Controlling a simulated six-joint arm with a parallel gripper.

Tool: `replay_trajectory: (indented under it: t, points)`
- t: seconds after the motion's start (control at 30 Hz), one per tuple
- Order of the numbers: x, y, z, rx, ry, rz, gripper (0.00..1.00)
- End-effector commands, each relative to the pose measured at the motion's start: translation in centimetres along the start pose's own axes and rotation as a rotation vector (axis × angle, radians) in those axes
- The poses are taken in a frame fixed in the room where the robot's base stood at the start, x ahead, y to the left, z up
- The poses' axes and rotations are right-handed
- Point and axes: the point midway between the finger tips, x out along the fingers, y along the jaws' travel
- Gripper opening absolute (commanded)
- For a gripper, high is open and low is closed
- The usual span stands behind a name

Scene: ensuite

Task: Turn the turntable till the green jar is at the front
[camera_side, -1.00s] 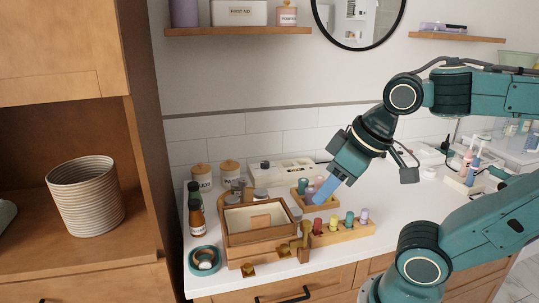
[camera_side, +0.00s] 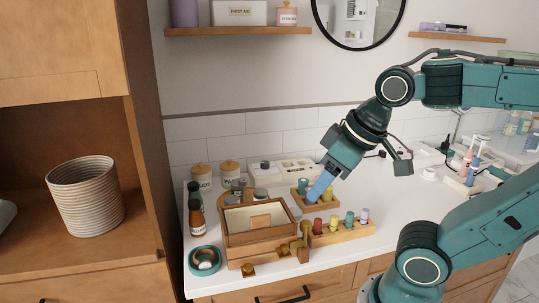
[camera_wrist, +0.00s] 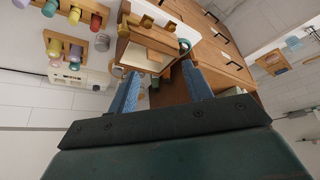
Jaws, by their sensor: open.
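My gripper (camera_side: 314,198) is open and empty, pointing down and left over the counter in the side view. Its blue fingertips are by the small back rack, and I cannot tell whether they touch it. In the wrist view the two fingers (camera_wrist: 160,70) stand apart, with a wooden box between and beyond them. Several grey-lidded jars (camera_side: 260,195) stand behind that box in the side view, partly hidden by it. I cannot tell which jar is the green one; a teal-green peg-like piece (camera_side: 303,185) stands in the back rack.
The wooden box (camera_side: 262,238) sits at the counter's front, with a front rack (camera_side: 342,233) of coloured pieces to its right. A white case (camera_side: 285,172) is behind. The counter right of the racks (camera_side: 405,205) is clear.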

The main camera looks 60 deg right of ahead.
Motion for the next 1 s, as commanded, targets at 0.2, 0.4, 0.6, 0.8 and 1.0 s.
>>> replay_trajectory:
  t: [0.2,0.4,0.6,0.8,1.0]
  points:
    - [-0.3,0.8,-3.6,0.029,-0.046,0.015,0.50]
    - [-0.2,2.0,-8.0,0.064,-0.099,0.031,0.50]
    - [0.8,3.5,-12.2,0.101,-0.154,0.045,0.50]
    - [2.4,5.5,-16.1,0.138,-0.210,0.057,0.50]
    - [4.7,7.8,-19.6,0.176,-0.263,0.066,0.50]
